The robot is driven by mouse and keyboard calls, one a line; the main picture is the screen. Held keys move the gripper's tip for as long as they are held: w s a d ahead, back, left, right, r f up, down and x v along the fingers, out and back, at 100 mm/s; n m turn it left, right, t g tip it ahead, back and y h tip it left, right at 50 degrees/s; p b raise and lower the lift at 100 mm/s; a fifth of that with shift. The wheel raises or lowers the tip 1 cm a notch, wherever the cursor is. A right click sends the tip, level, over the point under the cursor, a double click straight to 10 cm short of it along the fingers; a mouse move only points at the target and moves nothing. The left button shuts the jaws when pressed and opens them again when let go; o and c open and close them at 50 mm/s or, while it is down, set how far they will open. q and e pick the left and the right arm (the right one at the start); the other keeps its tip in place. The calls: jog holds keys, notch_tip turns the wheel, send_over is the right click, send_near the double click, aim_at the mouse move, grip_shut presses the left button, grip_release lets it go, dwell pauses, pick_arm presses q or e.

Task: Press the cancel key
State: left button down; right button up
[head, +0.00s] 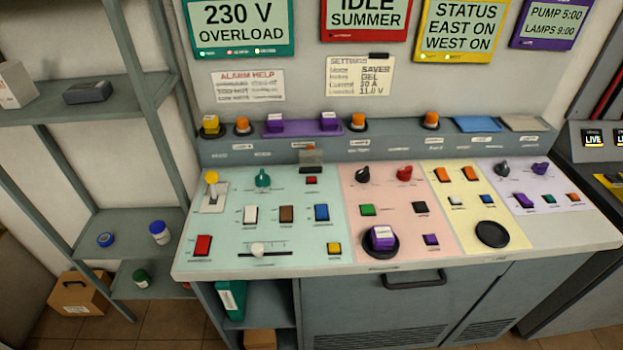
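The console top (183,268) carries several coloured keys; their labels are too small to read, so I cannot tell which is the cancel key. On the pale teal section are a red key (203,245), a white key (251,214), a brown key (287,214), a blue key (321,212), a yellow key (334,248) and a small red key (311,180). The pink section has a green key (368,210), a dark key (420,207) and a purple key (431,240). The yellow section has two orange keys (442,174). Neither gripper is in view.
A teal screen (240,25) reads 230 V OVERLOAD; a red one (366,17) reads IDLE SUMMER. A yellow-knobbed lever (211,180), a slider (258,249) and a purple block (382,235) on a black disc stand up from the console. Shelves (130,100) stand at left.

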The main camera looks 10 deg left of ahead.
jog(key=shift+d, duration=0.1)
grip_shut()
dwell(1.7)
